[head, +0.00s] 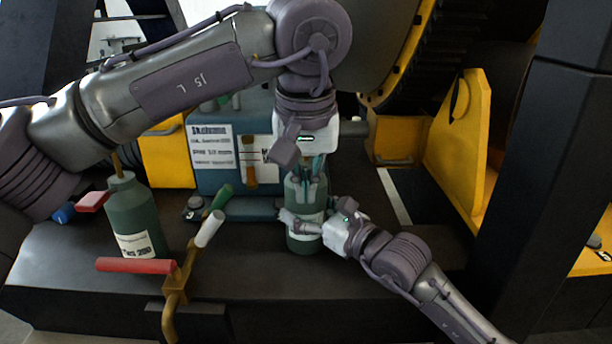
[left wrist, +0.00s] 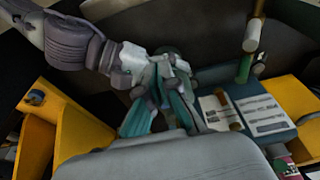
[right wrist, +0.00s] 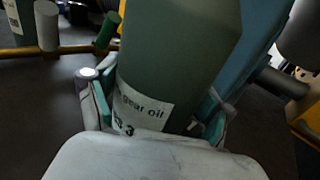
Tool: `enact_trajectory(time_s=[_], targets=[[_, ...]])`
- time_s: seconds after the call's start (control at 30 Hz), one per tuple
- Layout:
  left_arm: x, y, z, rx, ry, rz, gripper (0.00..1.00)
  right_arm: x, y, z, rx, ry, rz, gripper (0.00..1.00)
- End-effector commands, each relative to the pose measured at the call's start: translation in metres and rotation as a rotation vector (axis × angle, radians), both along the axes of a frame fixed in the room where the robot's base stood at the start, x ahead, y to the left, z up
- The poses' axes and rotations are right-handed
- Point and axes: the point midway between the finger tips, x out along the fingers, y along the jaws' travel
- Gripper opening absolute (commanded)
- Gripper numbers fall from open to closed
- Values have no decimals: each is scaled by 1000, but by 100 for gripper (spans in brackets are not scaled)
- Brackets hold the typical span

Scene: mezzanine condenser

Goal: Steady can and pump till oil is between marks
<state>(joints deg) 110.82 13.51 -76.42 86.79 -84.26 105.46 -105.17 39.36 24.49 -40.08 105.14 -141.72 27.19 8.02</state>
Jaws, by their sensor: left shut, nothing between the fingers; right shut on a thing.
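A green oil can (head: 304,238) stands upright on the dark deck. My right gripper (head: 318,225) is shut around its lower body. The right wrist view shows the can (right wrist: 175,60) between the teal-padded fingers, with a white label reading "gear oil". My left gripper (head: 306,168) points down at the can's top with its fingers closed and nothing between them. In the left wrist view its closed fingers (left wrist: 165,95) hide most of the can's top, so I cannot tell whether they touch a pump. A blue housing (head: 262,130) stands behind, with white label plates and a brownish vertical gauge (head: 249,160); its oil level is unreadable.
A second green bottle (head: 128,212) stands at left. Before it are a red-handled lever (head: 135,265), a white-handled lever (head: 210,228) and brass pipework (head: 176,290). Yellow guards (head: 462,140) and a dark post (head: 545,170) bound the right. My left arm crosses above.

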Motion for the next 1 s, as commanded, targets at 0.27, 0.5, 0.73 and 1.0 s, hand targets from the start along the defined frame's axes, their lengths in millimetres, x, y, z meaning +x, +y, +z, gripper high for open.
enact_trajectory(time_s=[0.27, 0.5, 0.73, 1.0], targets=[[-13, -1, 52, -3, -4, -2, 0, 0, 0, -2, -1, 3, -1, 11], [-24, -1, 95, 0, -2, 0, 0, 1, 0, -1, -1, 1, -2, 11], [-29, 0, 110, 0, 1, -1, 0, 1, 0, -1, -1, 1, -2, 11], [-29, 0, 110, 1, 1, -1, 0, 1, -1, -1, -1, 1, -2, 11]])
